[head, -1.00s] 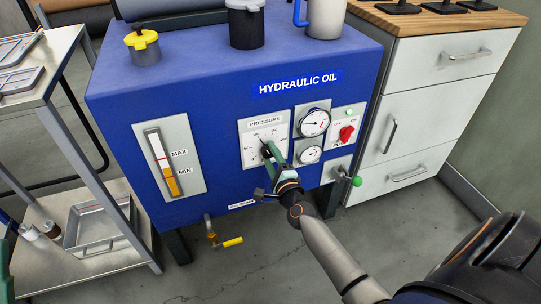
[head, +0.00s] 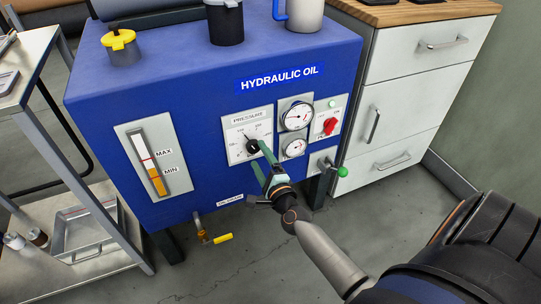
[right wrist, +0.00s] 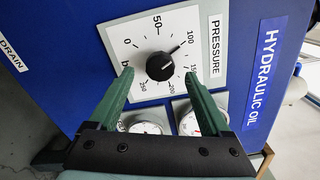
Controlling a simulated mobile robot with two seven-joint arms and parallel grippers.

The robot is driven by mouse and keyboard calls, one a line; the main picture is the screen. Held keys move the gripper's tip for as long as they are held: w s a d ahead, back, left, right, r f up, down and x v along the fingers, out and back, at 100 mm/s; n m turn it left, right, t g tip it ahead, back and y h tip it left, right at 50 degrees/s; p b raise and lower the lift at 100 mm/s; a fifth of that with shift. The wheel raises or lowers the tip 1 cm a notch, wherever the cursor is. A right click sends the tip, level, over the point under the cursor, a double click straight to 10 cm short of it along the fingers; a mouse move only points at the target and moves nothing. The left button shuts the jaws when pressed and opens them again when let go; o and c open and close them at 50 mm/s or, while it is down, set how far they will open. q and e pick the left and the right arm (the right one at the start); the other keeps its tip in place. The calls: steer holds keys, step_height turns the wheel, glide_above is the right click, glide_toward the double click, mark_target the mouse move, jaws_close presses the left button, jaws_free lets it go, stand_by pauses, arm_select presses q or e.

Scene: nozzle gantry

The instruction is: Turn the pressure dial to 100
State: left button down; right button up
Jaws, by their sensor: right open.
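The pressure dial is a round black knob (right wrist: 161,66) on a white scale plate (right wrist: 115,43) marked 0 to 250. It also shows in the head view (head: 251,146) on the front of the blue hydraulic oil cabinet (head: 190,95). In the right wrist view the knob's pointer appears to face the 100 mark. My right gripper (right wrist: 158,74) is open, with its green fingertips to either side and just below the knob, apart from it in the picture. In the head view the gripper (head: 262,152) reaches the plate from below right. My left gripper is not in view.
Two gauges (head: 297,116) and a red switch (head: 330,126) sit right of the dial. A green-tipped lever (head: 342,172) and a yellow-handled drain valve (head: 222,238) stick out lower down. A white drawer unit (head: 400,100) stands right, a metal cart (head: 55,150) left.

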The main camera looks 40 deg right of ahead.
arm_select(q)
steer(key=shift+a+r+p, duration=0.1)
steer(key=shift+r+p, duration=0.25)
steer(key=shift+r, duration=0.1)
arm_select(e)
steer(key=v, duration=0.9)
